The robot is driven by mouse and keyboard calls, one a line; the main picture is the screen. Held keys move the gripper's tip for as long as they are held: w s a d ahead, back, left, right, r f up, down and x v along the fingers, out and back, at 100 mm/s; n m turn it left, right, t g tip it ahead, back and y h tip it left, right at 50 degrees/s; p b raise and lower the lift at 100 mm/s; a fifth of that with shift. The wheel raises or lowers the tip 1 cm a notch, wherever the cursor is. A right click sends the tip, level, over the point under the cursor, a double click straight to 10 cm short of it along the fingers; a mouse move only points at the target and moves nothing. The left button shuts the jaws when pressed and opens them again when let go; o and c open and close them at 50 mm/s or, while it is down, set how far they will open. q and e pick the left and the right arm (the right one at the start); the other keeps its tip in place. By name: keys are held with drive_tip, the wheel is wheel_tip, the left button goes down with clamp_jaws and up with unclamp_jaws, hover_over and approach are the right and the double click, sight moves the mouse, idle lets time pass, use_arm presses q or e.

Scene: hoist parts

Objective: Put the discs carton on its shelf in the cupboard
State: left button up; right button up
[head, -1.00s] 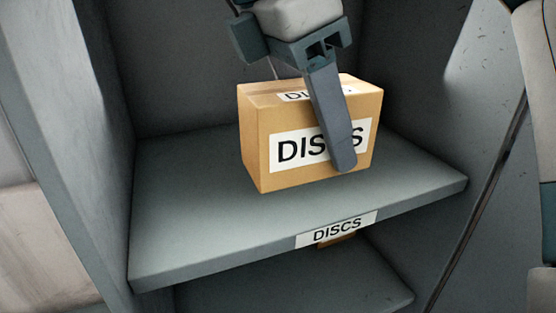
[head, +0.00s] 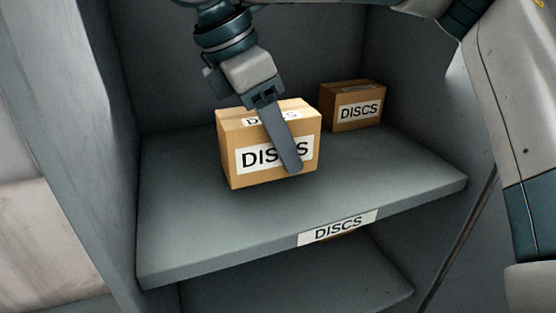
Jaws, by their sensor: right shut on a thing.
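A brown discs carton (head: 228,158) with a white DISCS label is in the cupboard, over the left-middle part of the shelf (head: 200,235) whose front edge bears a DISCS label (head: 338,227). My right gripper (head: 288,155) reaches down from above and is shut on this carton. One finger lies slanted across the carton's front label; the other finger is hidden behind the carton. The carton looks upright. I cannot tell whether its base touches the shelf. My left gripper is not in view.
A second DISCS carton (head: 340,95) stands at the back right of the same shelf. The cupboard's left wall (head: 70,120) is beside the shelf. The shelf's front and right parts are clear. A lower shelf (head: 300,285) lies beneath.

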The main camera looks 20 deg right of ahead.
sight(253, 114)
drive_tip(key=shift+f+p, duration=0.5)
drive_tip(key=shift+f, duration=1.45)
drive_tip(key=o, duration=1.4)
drive_tip(key=shift+f, duration=0.15)
drive_tip(key=shift+c, duration=0.2)
drive_tip(key=shift+a+r, duration=0.1)
drive_tip(key=shift+r, duration=0.25)
drive_tip(key=b+v, duration=0.1)
drive_tip(key=v, duration=0.9)
drive_tip(key=shift+a+r, duration=0.4)
drive_tip(key=shift+r, duration=0.35)
